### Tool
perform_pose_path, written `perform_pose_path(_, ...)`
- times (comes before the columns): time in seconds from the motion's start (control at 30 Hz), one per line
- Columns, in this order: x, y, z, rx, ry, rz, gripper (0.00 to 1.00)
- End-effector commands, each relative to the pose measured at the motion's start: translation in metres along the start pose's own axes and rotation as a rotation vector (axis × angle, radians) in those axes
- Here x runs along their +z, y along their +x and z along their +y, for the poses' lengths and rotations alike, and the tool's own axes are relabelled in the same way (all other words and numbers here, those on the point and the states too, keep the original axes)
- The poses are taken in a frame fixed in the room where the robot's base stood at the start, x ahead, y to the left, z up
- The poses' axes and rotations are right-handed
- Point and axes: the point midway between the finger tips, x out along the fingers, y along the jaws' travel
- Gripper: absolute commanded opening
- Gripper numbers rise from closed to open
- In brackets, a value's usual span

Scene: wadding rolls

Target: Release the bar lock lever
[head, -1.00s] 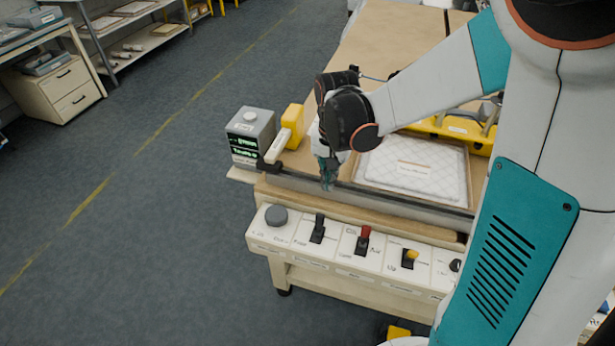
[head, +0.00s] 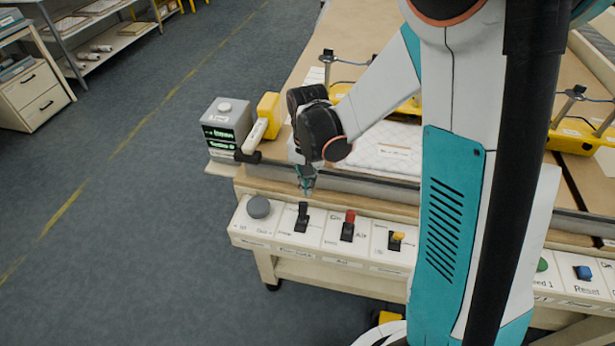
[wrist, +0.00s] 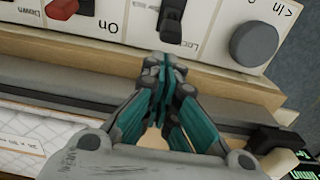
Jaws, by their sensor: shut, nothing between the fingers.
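The bar lock lever is a black lever (head: 302,214) on the white control panel (head: 328,242) along the table's front edge. It also shows at the top of the wrist view (wrist: 172,18), beside a label that reads "Lock". My gripper (head: 307,191) is shut and empty, pointing down just behind and above the lever. In the wrist view the closed teal fingertips (wrist: 162,62) point at the lever's base, with a small gap in the picture. I cannot tell the height difference or whether they touch.
A grey knob (head: 259,208) stands left of the lever. A red lever (head: 349,225) and a yellow lever (head: 396,240) stand to the right. A long bar (wrist: 85,95) runs behind the panel. A quilted white pad (head: 390,147) lies on the table.

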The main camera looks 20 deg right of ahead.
Motion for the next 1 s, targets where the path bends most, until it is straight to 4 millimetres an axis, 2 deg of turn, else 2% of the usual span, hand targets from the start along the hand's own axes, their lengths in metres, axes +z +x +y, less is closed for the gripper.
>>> perform_pose_path(0.03, 0.0, 0.011, 0.0, 0.0, 0.0, 0.0, 0.0)
perform_pose_path(0.1, 0.0, 0.019, 0.0, 0.0, 0.0, 0.0, 0.0)
perform_pose_path(0.3, 0.0, 0.031, 0.0, 0.0, 0.0, 0.0, 0.0)
perform_pose_path(0.77, 0.001, 0.031, 0.0, 0.0, 0.0, 0.007, 0.0)
perform_pose_path(1.0, 0.007, 0.028, 0.0, 0.0, -0.002, 0.066, 0.0)
